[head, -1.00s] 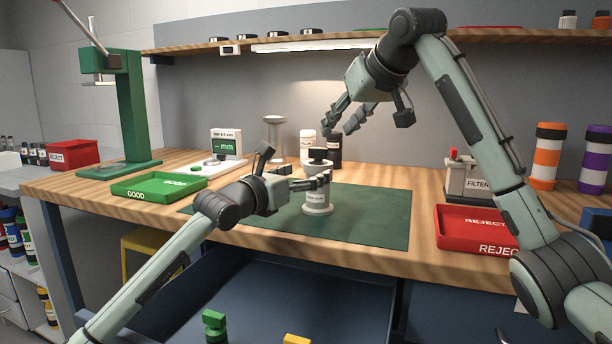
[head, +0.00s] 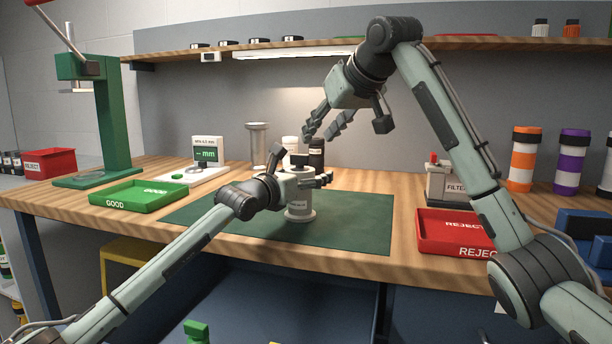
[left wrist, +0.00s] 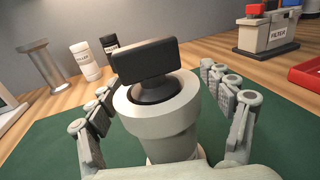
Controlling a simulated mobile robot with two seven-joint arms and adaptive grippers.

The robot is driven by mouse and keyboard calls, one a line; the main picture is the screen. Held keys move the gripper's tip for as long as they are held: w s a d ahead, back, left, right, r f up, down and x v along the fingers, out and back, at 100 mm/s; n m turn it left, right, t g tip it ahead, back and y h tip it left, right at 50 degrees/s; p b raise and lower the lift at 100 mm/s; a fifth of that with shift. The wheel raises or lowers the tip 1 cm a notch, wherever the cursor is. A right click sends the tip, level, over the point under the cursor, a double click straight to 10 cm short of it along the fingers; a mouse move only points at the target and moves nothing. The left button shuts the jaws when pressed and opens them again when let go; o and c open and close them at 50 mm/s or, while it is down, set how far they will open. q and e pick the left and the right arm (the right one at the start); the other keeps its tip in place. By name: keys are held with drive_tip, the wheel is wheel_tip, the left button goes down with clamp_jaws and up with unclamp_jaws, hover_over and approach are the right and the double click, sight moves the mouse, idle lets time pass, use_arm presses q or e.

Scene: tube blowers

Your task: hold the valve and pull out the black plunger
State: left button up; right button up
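The white valve (head: 300,212) stands upright on the green mat. It also shows close up in the left wrist view (left wrist: 165,125). The black plunger (head: 299,160) sits in its top, with a wide block-shaped handle in the left wrist view (left wrist: 146,59). My left gripper (head: 322,180) is around the valve's upper body, one finger on each side. In the left wrist view its fingers are apart, with a gap at the right finger; contact at the left finger is unclear. My right gripper (head: 318,130) is open and empty, above the plunger and slightly right.
A white and a black bottle (head: 317,153) stand close behind the valve. A green GOOD tray (head: 130,204) lies left, a red REJECT tray (head: 440,246) right. A FILTER box (head: 448,186) stands behind the red tray. A shelf (head: 230,49) runs above. The mat's right part (head: 355,225) is clear.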

use_arm(q)
drive_tip(key=c, duration=1.7)
drive_tip(key=shift+c, duration=0.2)
drive_tip(key=shift+o, duration=1.2)
drive_tip(key=shift+c, duration=0.2)
drive_tip(key=o, duration=1.6)
drive_tip(key=shift+c, duration=0.2)
